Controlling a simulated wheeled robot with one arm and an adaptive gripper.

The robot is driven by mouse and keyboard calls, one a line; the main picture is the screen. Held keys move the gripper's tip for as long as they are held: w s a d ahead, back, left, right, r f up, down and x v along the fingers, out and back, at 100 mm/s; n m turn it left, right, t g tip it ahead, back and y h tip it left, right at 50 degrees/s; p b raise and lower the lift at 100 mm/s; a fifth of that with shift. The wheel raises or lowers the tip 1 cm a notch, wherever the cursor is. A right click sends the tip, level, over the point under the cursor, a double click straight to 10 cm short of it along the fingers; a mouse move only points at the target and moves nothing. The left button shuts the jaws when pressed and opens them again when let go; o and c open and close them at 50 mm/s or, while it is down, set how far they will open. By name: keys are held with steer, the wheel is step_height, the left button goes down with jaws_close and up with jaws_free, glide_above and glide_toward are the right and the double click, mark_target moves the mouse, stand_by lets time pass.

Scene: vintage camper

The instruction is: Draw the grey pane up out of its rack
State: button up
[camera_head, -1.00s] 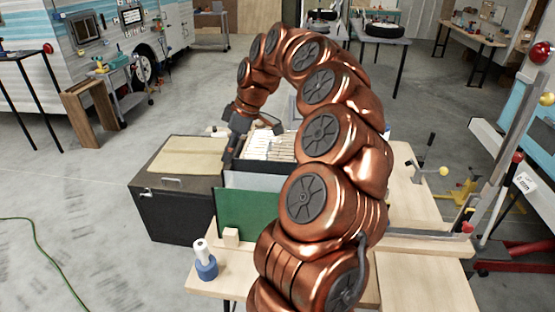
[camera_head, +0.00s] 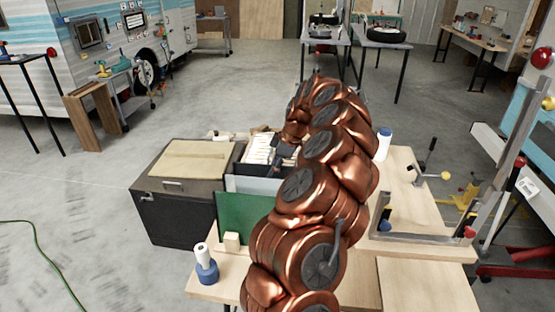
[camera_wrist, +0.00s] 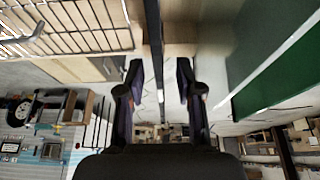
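A green pane (camera_head: 246,218) stands upright at the front of the rack on the wooden table. A pale grey pane (camera_head: 256,185) shows as a band just behind and above it; my arm hides its right part. My gripper (camera_head: 284,156) is low over the rack area, partly hidden by my arm. In the wrist view my gripper (camera_wrist: 158,85) is open, its two dark fingers apart. A thin dark upright strip lies between them; I cannot tell whether it is a pane's edge. The green pane (camera_wrist: 282,72) is to the right there, apart from the fingers.
A black case (camera_head: 178,205) stands left of the rack. A bin of pale upright items (camera_head: 258,150) is behind it. A wire rack (camera_wrist: 70,28) shows at the wrist view's upper left. A blue-and-white bottle (camera_head: 205,265) and a metal frame (camera_head: 420,228) stand on the table.

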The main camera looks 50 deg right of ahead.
steer(key=x, duration=0.3)
steer(key=shift+f+p, duration=0.15)
steer(key=shift+p, duration=0.2)
steer(key=shift+c, duration=0.4)
jaws_close()
